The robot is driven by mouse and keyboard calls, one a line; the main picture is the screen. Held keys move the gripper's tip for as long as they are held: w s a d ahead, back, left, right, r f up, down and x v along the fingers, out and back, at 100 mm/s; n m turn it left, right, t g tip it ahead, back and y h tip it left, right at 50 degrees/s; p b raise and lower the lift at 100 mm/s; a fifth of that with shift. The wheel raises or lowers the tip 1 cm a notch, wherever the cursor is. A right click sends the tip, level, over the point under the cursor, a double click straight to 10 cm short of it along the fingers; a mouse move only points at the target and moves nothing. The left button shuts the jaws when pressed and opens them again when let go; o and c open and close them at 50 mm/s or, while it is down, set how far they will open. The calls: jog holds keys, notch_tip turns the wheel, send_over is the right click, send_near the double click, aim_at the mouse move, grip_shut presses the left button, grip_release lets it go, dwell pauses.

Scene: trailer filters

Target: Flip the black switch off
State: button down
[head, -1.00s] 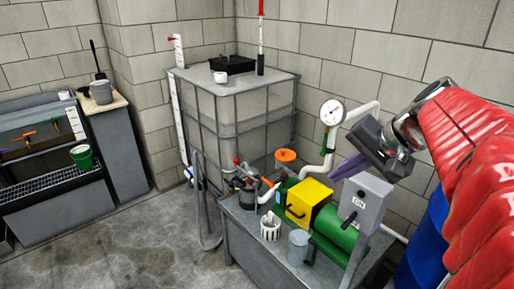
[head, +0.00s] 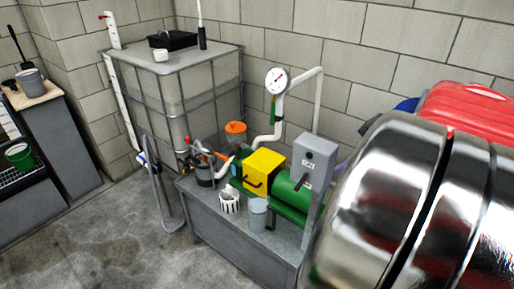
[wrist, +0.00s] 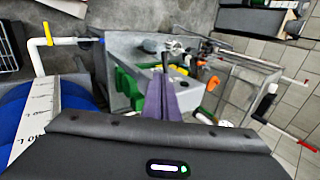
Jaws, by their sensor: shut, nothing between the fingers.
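The grey switch box (head: 316,158) stands on a post at the right end of the pump bench in the head view. Its black switch (head: 301,183) is a small lever below a white label, tilted down and to the left. My silver arm fills the right foreground there and my gripper is mostly hidden. In the wrist view my gripper (wrist: 161,98) shows two purple fingers pressed together with nothing between them. They point toward a light grey surface beside the green motor (wrist: 129,86), seemingly the switch box. I cannot tell whether they touch it.
The bench (head: 215,215) carries a yellow guard (head: 264,170), green motor, white basket (head: 229,202) and grey cup (head: 258,213). A gauge (head: 277,80) rises behind on a white pipe. A caged tank (head: 175,95) stands left. Open floor lies in front.

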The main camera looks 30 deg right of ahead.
send_near(301, 185)
jog(key=d+x, duration=0.1)
jog(key=x, duration=0.3)
jog(key=shift+w+a+f, duration=0.4)
jog(key=shift+a+f, duration=0.15)
jog(key=shift+a, duration=0.2)
